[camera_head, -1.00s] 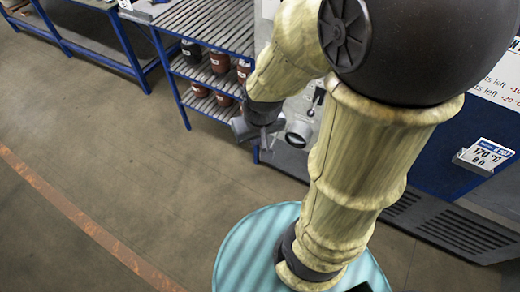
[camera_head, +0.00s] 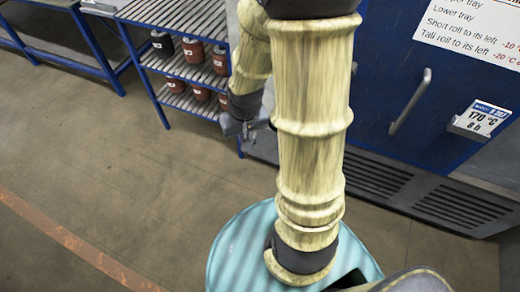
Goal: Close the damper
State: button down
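My gripper (camera_head: 243,126) is a dark grey shape at the end of my cream-coloured arm, left of the arm's large upright link. It hangs between the shelf rack and the blue oven-like cabinet (camera_head: 378,105). The fingers are small and partly blurred together, so their opening cannot be told. I cannot make out the damper in this view; my arm covers the part of the cabinet close to the gripper.
A dark louvred grille (camera_head: 450,200) runs low. The rack (camera_head: 165,68) holds several jars. Floor at left is clear.

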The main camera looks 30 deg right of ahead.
jog(key=w+d+f+m+t+y+b, duration=0.25)
jog(key=f+b, duration=0.55)
jog(key=f, duration=0.4)
jog(key=w+d+f+m+t+y+b, duration=0.1)
jog(key=w+d+f+m+b, duration=0.15)
jog(key=f+b, duration=0.75)
jog(key=w+d+f+m+t+y+b, duration=0.15)
jog(key=w+f+m+b, duration=0.35)
jog(key=f, duration=0.9)
jog(key=w+d+f+m+t+b, duration=0.1)
jog(key=d+f+m+t+b, duration=0.1)
jog(key=d+b, duration=0.5)
jog(key=w+d+f+m+t+b, duration=0.1)
jog(key=d+f+m+t+b, duration=0.1)
jog(key=d+m+t+b, duration=0.2)
jog(key=d+t+b, duration=0.3)
jog(key=d, duration=0.1)
jog(key=shift+w+d+m+h, duration=0.15)
jog(key=shift+m+h, duration=0.25)
jog(key=b+x, duration=0.3)
jog(key=x, duration=0.7)
jog(key=s+a, duration=0.1)
jog(key=s+a+r+b, duration=0.1)
jog(key=a, duration=0.1)
jog(key=shift+a+r, duration=0.1)
jog(key=shift+a, duration=0.05)
